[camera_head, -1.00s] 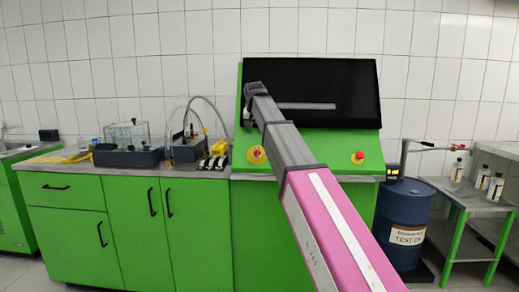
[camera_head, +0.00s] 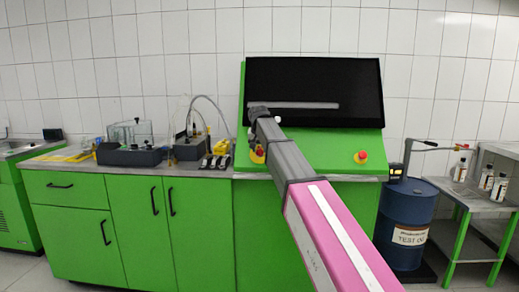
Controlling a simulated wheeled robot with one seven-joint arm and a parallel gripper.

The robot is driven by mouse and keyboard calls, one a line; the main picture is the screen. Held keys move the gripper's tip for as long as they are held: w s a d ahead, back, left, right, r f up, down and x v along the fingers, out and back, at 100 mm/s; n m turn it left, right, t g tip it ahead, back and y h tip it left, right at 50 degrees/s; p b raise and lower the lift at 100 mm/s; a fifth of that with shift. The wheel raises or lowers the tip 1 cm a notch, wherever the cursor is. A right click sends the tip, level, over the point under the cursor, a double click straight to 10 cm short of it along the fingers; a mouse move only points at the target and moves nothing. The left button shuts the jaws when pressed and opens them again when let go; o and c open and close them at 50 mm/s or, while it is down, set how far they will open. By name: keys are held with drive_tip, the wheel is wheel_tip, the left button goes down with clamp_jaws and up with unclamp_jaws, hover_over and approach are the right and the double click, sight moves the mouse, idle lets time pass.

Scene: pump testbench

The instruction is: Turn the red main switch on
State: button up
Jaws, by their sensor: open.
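The green test bench has two red controls on yellow round plates on its sloped front. The left one (camera_head: 258,157), which looks like a rotary switch, is partly hidden behind my arm. The right one (camera_head: 360,156) is a red round button in plain view. My gripper (camera_head: 255,130) is at the far end of my arm, in front of the panel and just above the left control. It is open, small in the picture, and its fingers are mostly hidden. I cannot tell whether it touches the control, or how the switch is turned.
A black screen (camera_head: 350,92) fills the upper bench panel. Left is a green cabinet (camera_head: 140,225) with a dark tray (camera_head: 128,155), hoses and a pump unit (camera_head: 188,150) on top. Right stand a blue barrel (camera_head: 403,215) and a side table (camera_head: 470,195) with bottles.

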clamp_jaws()
drive_tip(key=m+y, duration=0.1)
drive_tip(key=m, duration=0.2)
drive_tip(key=shift+s+d+y, duration=0.1)
drive_tip(key=shift+d+y, duration=0.15)
drive_tip(key=shift+y, duration=0.15)
drive_tip(key=m, duration=0.2)
drive_tip(key=m+t+y, duration=0.1)
drive_tip(key=m, duration=0.1)
drive_tip(key=shift+s+d+f+y, duration=0.1)
drive_tip(key=shift+d+y, duration=0.05)
drive_tip(key=shift+y, duration=0.15)
drive_tip(key=m, duration=0.2)
drive_tip(key=m+t+y, duration=0.1)
drive_tip(key=m, duration=0.1)
drive_tip(key=shift+s+d+f, duration=0.1)
drive_tip(key=shift+s+f, duration=0.05)
drive_tip(key=shift+f, duration=0.05)
drive_tip(key=m+t, duration=0.2)
drive_tip(key=m, duration=0.2)
drive_tip(key=shift+s+f+m+y, duration=0.1)
drive_tip(key=shift+m+y, duration=0.2)
drive_tip(key=shift+y, duration=0.1)
